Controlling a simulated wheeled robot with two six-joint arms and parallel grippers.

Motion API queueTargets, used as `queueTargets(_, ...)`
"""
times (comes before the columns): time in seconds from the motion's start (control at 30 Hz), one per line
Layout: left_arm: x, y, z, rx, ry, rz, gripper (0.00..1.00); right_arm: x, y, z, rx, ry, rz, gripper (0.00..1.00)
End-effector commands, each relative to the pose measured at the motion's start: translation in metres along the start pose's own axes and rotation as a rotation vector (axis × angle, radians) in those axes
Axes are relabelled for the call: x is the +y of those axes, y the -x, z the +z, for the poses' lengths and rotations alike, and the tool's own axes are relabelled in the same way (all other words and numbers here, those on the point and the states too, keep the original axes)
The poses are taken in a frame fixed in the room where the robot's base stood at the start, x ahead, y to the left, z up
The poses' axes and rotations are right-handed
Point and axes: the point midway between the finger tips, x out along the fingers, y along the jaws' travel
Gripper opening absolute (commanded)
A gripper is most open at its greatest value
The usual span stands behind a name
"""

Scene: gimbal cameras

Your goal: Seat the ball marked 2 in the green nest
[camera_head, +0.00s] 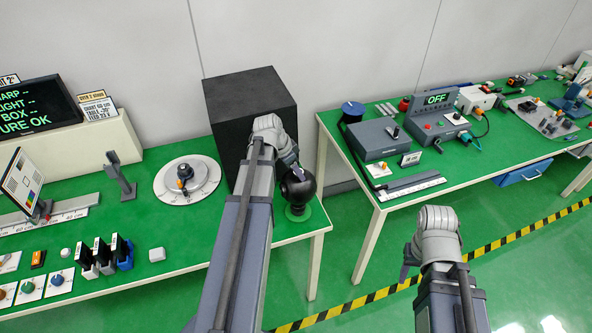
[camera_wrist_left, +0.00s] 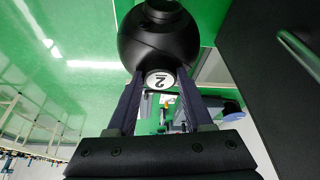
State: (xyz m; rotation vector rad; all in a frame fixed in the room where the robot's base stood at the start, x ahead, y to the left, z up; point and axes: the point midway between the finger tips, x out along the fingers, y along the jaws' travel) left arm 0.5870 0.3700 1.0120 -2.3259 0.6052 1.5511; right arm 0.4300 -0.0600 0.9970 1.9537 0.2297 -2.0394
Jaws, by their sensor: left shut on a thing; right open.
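The black ball (camera_head: 299,187) is at the right end of the left green table. In the left wrist view the ball (camera_wrist_left: 158,40) shows a white spot with a 2. My left gripper (camera_head: 290,166) is shut on it; its two dark fingers (camera_wrist_left: 160,84) flank the ball in the wrist view. The green nest (camera_head: 297,214) shows as a round rim directly under the ball, mostly hidden by it. I cannot tell whether the ball touches the nest. My right gripper (camera_head: 408,268) is open and empty, off the table over the floor, partly hidden by its wrist.
A large black box (camera_head: 250,105) stands close behind my left gripper. A round white dial plate (camera_head: 168,192) lies left of my arm. A second green table (camera_head: 375,185) with instruments stands to the right, across a gap. Yellow-black tape (camera_head: 380,292) marks the floor.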

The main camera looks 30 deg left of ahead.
Motion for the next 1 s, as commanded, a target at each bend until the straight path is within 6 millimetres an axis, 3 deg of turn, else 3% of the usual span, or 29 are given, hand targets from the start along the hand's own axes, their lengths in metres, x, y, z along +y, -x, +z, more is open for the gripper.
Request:
queueTargets(0.2, 0.000, -0.006, 0.002, 0.001, 0.000, 0.000, 0.00, -0.001, -0.006, 0.000, 0.000, 0.000, 0.000, 0.52)
queueTargets(0.23, 0.000, -0.005, 0.002, 0.001, 0.000, 0.000, 0.53, -0.001, -0.005, 0.000, 0.000, 0.000, 0.000, 0.52)
queueTargets(0.5, 0.000, -0.004, 0.002, 0.000, 0.000, 0.000, 0.84, 0.000, -0.005, 0.000, 0.000, 0.000, 0.000, 0.52)
queueTargets(1.0, 0.000, 0.006, 0.001, 0.000, 0.000, 0.000, 0.86, 0.001, 0.005, 0.000, 0.000, 0.000, 0.000, 0.52)
